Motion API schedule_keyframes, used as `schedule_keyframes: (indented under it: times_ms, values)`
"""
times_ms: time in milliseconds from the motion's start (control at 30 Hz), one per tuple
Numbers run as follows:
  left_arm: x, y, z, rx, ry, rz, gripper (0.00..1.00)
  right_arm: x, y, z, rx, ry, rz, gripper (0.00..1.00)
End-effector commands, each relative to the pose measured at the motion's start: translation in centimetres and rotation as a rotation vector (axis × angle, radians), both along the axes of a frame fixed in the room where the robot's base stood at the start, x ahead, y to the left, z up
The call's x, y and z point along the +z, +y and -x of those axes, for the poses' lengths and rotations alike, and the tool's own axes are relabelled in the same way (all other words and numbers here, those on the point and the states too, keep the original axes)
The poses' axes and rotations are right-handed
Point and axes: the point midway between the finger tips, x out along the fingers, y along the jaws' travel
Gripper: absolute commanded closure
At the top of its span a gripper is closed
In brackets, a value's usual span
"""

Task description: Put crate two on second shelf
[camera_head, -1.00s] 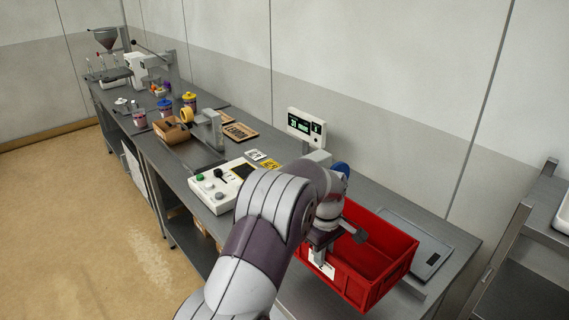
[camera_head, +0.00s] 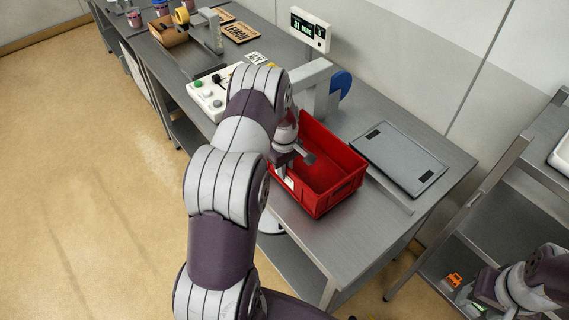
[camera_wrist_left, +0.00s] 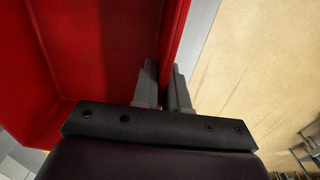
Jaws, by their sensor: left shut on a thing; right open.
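The red crate (camera_head: 342,200) is at the near end of the steel bench, upright and empty in the part I see. I cannot tell whether it rests on the bench or is just above it. My left gripper (camera_head: 291,163) is shut on its left wall; in the left wrist view the fingers (camera_wrist_left: 166,88) straddle the crate's red wall (camera_wrist_left: 90,40). My right gripper (camera_head: 478,296) is open at the lower right, low by the shelf rack, partly cut off. The rack's middle shelf (camera_head: 500,215) shows bare metal. No number is readable on the crate.
A grey scale plate (camera_head: 400,158) lies right of the crate on the bench (camera_head: 345,245). A display (camera_head: 310,29) and a blue disc (camera_head: 341,84) stand behind it. An orange item (camera_head: 454,280) sits low in the rack. A floor gap separates bench and rack.

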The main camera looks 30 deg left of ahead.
Motion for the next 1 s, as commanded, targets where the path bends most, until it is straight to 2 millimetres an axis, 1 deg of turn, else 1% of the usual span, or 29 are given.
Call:
schedule_keyframes:
  times_ms: [33, 100, 333, 367, 400, 433, 767, 867, 967, 1000]
  values:
    - [-0.1, 0.0, -0.1, 0.0, -0.002, 0.0, 1.0, 0.5, 0.0, 0.0, 0.0, 0.0, 0.0, 0.47]
    - [-0.5, 0.0, -0.1, 0.001, -0.005, -0.002, 1.0, 0.5, 0.0, 0.0, 0.0, 0.0, 0.0, 0.47]
    - [-0.8, 0.0, -0.2, 0.001, -0.005, -0.002, 1.0, 0.2, 0.0, 0.0, 0.0, 0.0, 0.0, 0.47]
    - [-0.8, 0.0, -0.1, 0.0, -0.003, -0.001, 0.81, 0.2, 0.0, 0.0, 0.0, 0.001, 0.0, 0.47]
    - [-0.8, 0.0, -0.1, 0.0, -0.003, -0.001, 0.68, 0.2, 0.0, 0.0, 0.0, 0.001, 0.0, 0.47]
    - [-0.8, 0.0, -0.1, 0.001, -0.003, -0.001, 0.62, 0.3, 0.0, 0.0, 0.0, 0.001, 0.0, 0.47]
    - [-0.5, 0.0, -0.1, 0.001, -0.003, -0.001, 0.62, 0.1, 0.0, 0.0, 0.0, 0.0, 0.0, 0.47]
    - [0.7, 0.0, -0.2, 0.001, -0.006, -0.002, 0.62, -0.6, 0.0, 0.0, 0.0, 0.0, 0.0, 0.47]
    - [2.8, 0.0, -0.2, 0.001, -0.007, -0.003, 0.62, -1.6, 0.0, 0.0, 0.0, 0.001, 0.0, 0.47]
    - [3.8, 0.0, -0.2, 0.001, -0.007, -0.003, 0.62, -2.0, 0.0, 0.0, 0.0, 0.001, 0.0, 0.47]
